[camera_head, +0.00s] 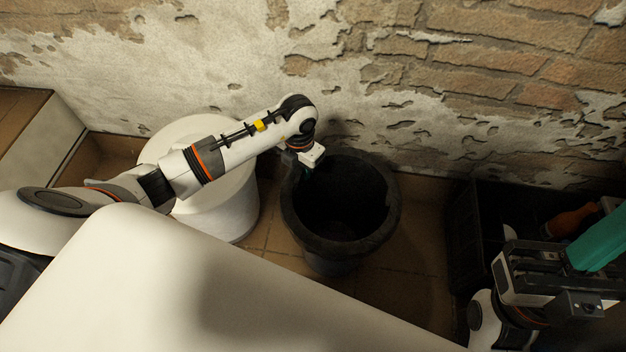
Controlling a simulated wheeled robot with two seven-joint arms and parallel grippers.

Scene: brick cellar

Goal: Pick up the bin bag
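A black round bin (378,238) stands on the tiled floor by the wall. Its inside is very dark, and I cannot make out a separate bin bag in it. My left gripper (305,172) points down at the bin's left rear rim. Its fingers are mostly hidden in shadow, so I cannot tell whether it is open or touching anything. My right gripper (565,262) is at the lower right, partly cut off by the frame edge. A teal piece (598,243) shows at it; whether it is held or part of the gripper is unclear.
A white round drum (232,208) stands left of the bin. A black crate (462,235) at the right holds an orange-handled item (572,220). A box-like ledge (40,140) is at far left. The brick wall (480,65) closes the back. Bare floor (415,250) lies between bin and crate.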

